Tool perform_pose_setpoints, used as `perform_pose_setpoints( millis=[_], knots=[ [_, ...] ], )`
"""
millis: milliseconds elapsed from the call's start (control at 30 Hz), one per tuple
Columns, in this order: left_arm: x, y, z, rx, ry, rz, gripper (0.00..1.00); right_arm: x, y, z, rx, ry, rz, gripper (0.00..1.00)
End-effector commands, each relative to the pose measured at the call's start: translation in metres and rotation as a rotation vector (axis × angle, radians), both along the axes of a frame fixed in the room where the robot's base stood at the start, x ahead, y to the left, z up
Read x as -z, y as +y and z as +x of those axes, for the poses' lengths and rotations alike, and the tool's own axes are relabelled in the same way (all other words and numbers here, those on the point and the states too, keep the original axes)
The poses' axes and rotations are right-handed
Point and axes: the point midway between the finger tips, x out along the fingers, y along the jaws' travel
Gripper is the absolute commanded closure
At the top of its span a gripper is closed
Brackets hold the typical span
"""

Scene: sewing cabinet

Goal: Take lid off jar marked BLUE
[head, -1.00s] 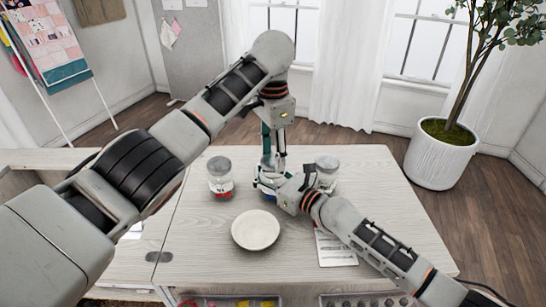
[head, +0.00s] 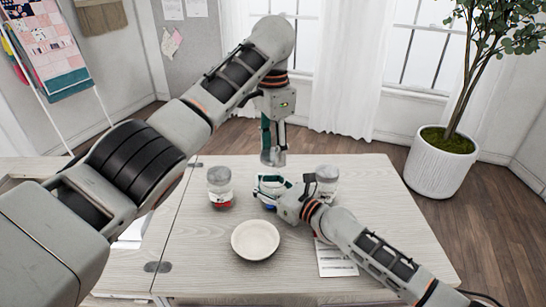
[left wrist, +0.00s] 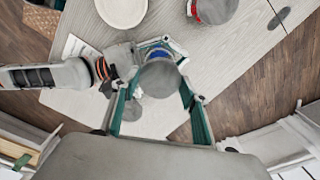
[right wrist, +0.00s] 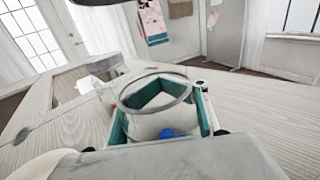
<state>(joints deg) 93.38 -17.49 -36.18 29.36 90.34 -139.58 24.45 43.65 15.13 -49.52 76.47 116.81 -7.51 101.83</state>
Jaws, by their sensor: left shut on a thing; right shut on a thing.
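The middle jar (head: 268,203) stands on the table with blue contents low inside. Its open rim (right wrist: 155,92) and a blue item (right wrist: 172,133) show in the right wrist view; I cannot read its marking. My right gripper (head: 270,188) is shut around this jar's sides. My left gripper (head: 273,150) is shut on a round grey lid (left wrist: 160,78) and holds it above the jar, clear of the rim. In the left wrist view the lid hides much of the jar. A jar with red contents (head: 220,194) stands to the left and another jar (head: 327,184) to the right.
A white bowl (head: 255,238) stands in front of the jars. A printed sheet (head: 336,262) lies to its right, partly under my right arm. The table (head: 205,265) is clear at the front left. A potted plant (head: 440,165) stands beyond the table's right edge.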

Motion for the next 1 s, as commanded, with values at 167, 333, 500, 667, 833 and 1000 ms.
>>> perform_pose_setpoints(
  millis=[167, 333, 500, 667, 833, 1000],
  knots=[
    [0.001, 0.000, 0.000, 0.000, 0.001, 0.000, 0.81, 0.000, 0.000, 0.000, 0.000, 0.000, 0.000, 1.00],
    [0.001, 0.000, 0.000, 0.000, 0.001, 0.000, 0.81, 0.000, 0.000, 0.000, 0.000, 0.000, 0.000, 0.36],
    [0.001, 0.000, 0.000, 0.000, 0.000, 0.001, 0.81, 0.000, 0.000, 0.000, 0.000, -0.001, 0.001, 0.36],
    [0.001, 0.000, 0.000, 0.000, 0.000, 0.001, 0.81, 0.000, -0.001, -0.001, 0.000, 0.000, 0.000, 0.36],
    [0.001, 0.000, 0.000, 0.000, 0.000, 0.001, 0.81, 0.001, -0.013, -0.010, 0.002, 0.000, -0.001, 0.36],
    [0.001, 0.000, 0.000, 0.000, 0.000, 0.001, 0.81, 0.002, -0.036, -0.032, 0.001, 0.000, -0.003, 0.36]
  ],
)
